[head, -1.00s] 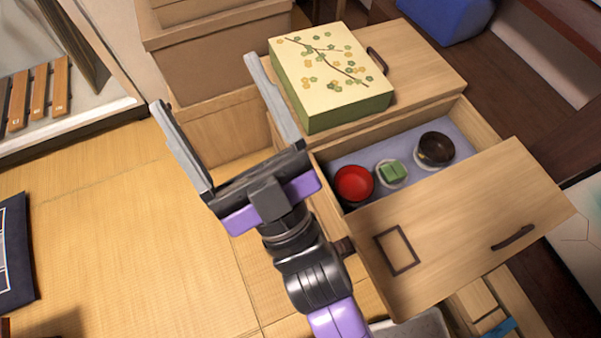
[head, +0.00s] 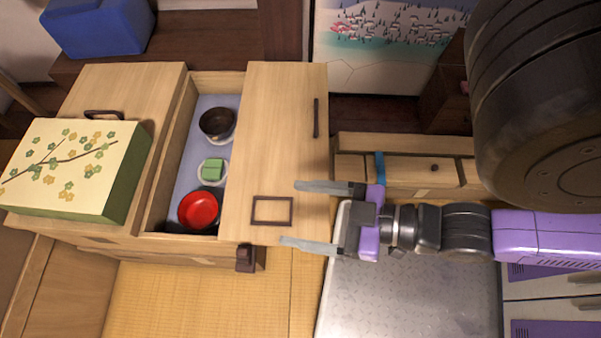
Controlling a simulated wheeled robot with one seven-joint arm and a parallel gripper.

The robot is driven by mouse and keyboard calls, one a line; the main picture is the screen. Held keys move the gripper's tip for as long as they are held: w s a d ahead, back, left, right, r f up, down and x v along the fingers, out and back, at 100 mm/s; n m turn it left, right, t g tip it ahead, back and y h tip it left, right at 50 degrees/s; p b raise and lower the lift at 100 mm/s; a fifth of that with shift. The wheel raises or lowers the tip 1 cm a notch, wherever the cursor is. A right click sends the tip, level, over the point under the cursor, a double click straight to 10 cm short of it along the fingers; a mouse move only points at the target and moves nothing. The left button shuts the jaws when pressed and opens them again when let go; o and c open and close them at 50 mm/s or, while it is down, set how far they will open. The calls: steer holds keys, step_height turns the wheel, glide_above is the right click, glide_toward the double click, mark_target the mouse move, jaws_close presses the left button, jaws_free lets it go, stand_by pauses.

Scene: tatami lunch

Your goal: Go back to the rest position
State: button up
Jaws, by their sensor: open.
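My gripper (head: 289,215) is open and empty, with its two grey fingers apart and pointing left. In the head view its fingertips show over the right edge of the wooden lid panel (head: 265,150) of the cabinet. I cannot tell how far above the panel they are. My arm reaches in from the right side of the picture.
The cabinet compartment (head: 186,150) is partly open, holding a dark bowl (head: 217,122), a green block (head: 212,170) on a white dish and a red bowl (head: 199,210). A flowered box (head: 75,165) stands on the cabinet. Tatami (head: 180,300) is clear at the bottom.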

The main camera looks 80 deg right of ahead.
steer(key=shift+r, duration=0.1)
step_height(320, 180, up, 18)
steer(key=p, duration=1.8)
steer(key=shift+r, duration=0.2)
steer(key=shift+c, duration=0.4)
